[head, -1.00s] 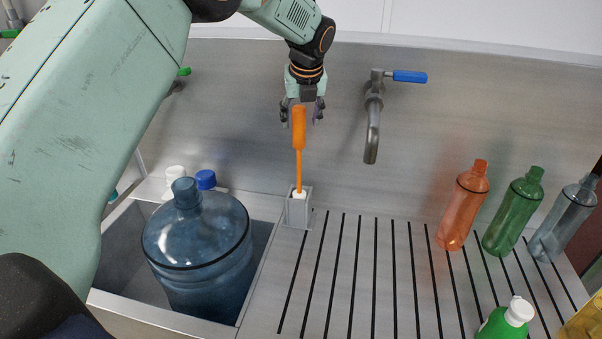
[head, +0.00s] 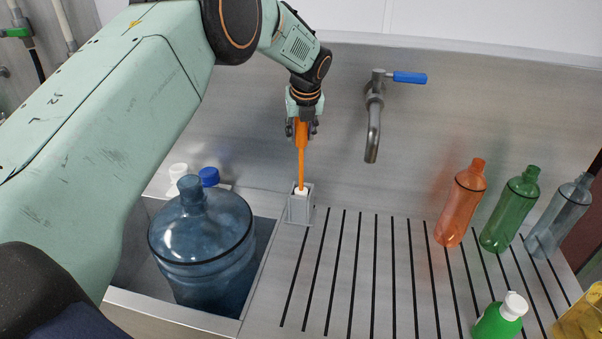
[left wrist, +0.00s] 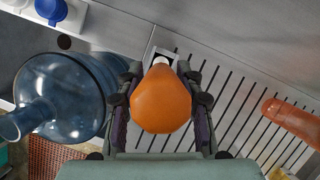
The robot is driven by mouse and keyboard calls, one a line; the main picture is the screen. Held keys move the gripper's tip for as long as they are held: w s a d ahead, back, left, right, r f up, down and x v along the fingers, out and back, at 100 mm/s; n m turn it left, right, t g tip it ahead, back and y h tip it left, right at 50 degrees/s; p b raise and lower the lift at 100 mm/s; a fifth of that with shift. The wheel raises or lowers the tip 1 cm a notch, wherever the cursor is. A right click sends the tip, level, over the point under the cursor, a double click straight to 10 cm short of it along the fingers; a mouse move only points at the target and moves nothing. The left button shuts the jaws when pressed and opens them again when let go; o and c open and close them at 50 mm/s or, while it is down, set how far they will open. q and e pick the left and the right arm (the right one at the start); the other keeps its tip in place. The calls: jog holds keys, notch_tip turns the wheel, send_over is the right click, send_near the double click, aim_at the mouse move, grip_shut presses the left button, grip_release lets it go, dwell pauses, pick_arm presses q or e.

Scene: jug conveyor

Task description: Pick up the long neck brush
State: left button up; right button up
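The long neck brush has an orange handle and a thin orange neck (head: 301,170). It stands upright in a small grey holder (head: 299,209), and its head is hidden inside. My left gripper (head: 302,128) is above the holder, with its fingers on either side of the thick handle. In the left wrist view the handle (left wrist: 160,102) sits between the two fingers, and narrow gaps seem to show beside it. The fingers look open, not pressed on it. My right gripper is not in view.
A large blue jug (head: 202,230) stands in the sink left of the holder. A tap (head: 374,115) with a blue lever is on the back wall. Red (head: 461,202), green (head: 510,208) and grey-blue (head: 560,215) bottles stand at the right. The slotted drainboard between is clear.

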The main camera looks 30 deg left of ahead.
pick_arm(q)
jog(key=shift+c, duration=0.8)
jog(key=shift+w+f, duration=0.1)
grip_shut()
